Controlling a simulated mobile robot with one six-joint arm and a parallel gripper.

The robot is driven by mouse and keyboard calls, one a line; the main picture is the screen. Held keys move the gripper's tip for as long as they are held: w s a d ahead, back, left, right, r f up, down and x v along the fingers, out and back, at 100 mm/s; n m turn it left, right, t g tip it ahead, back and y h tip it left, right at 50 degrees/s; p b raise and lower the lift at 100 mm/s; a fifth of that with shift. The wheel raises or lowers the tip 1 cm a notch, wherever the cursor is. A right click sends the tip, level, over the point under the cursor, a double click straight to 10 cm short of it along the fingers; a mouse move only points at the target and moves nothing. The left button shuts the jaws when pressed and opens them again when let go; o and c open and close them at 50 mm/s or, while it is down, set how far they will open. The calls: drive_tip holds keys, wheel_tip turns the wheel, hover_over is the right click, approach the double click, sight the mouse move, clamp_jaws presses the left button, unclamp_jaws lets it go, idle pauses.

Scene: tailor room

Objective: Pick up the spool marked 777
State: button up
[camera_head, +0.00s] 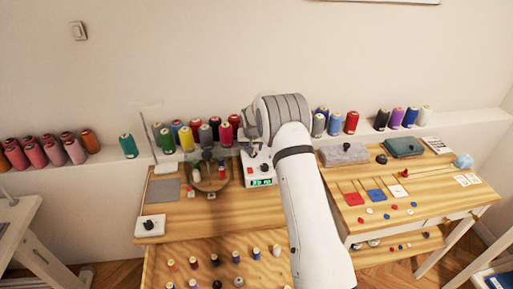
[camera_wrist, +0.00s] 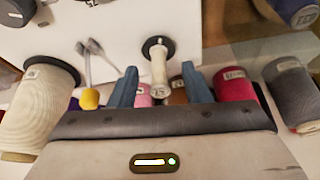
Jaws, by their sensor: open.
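Many thread spools stand on the wall ledge in the head view, among them a crimson spool (camera_head: 226,134), a yellow spool (camera_head: 186,138) and a teal spool (camera_head: 129,146). Their markings are too small to read, so I cannot tell which is marked 777. In the wrist view my gripper (camera_wrist: 160,86) is open, its two blue-grey fingers apart. A thin white spool (camera_wrist: 159,67) with a dark end shows between and beyond the fingers. A red spool (camera_wrist: 235,86) and a grey spool (camera_wrist: 292,92) are to the right, a large cream spool (camera_wrist: 38,105) to the left.
A wooden table (camera_head: 200,212) holds a device with a green display (camera_head: 262,182) and a round stand. Small spools stand on its lower front. A right table carries a grey block (camera_head: 343,154), a teal pouch (camera_head: 402,147) and small coloured pieces. My arm hides the middle.

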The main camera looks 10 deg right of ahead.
clamp_jaws()
idle(0.4)
